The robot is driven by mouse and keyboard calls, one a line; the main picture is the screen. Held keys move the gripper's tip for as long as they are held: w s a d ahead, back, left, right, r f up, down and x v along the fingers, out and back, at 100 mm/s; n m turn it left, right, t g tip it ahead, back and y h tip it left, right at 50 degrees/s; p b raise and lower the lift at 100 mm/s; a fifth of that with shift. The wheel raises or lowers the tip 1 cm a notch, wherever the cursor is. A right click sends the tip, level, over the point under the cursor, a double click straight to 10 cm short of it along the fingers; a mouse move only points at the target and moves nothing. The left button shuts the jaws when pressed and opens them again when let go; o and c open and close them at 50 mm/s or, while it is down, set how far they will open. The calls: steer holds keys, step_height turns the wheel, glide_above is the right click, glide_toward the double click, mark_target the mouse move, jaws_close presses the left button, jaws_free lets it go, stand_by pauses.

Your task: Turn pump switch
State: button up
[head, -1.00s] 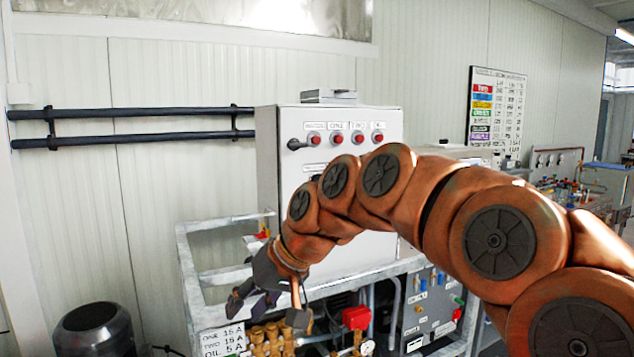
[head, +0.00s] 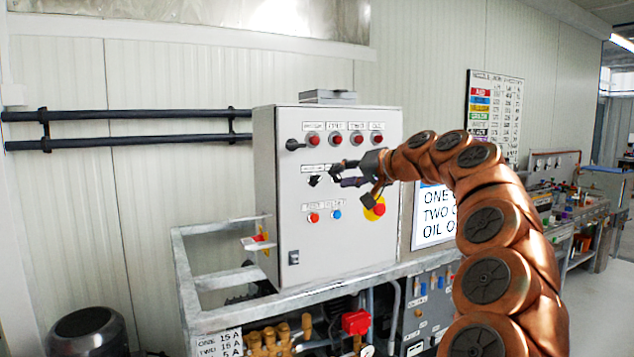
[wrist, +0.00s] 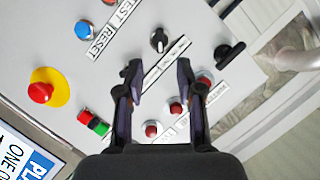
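A white control cabinet (head: 285,215) carries the pump controls on its front. A black rotary switch (head: 314,181) sits below a label strip at mid-height; it also shows in the wrist view (wrist: 159,40), beyond my fingertips. My gripper (head: 341,177) is in front of the panel, just right of this switch. In the wrist view my gripper (wrist: 158,76) has its two fingers spread, with only panel and label between them. A small dark shape beside the left fingertip may be another knob; I cannot tell. Contact with the panel is unclear.
A black handle (head: 294,145) and several red lamps (head: 313,140) line the panel's top. A red-and-yellow stop button (head: 375,208) is below my gripper. Red and blue buttons (head: 325,216) sit lower. A metal frame (head: 290,292) surrounds the cabinet's base.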

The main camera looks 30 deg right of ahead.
mark_target(318, 180)
steer(key=p+x, duration=0.2)
steer(key=x, duration=0.5)
steer(key=shift+w+f, duration=0.1)
steer(key=shift+w, duration=0.2)
steer(key=shift+c, duration=0.4)
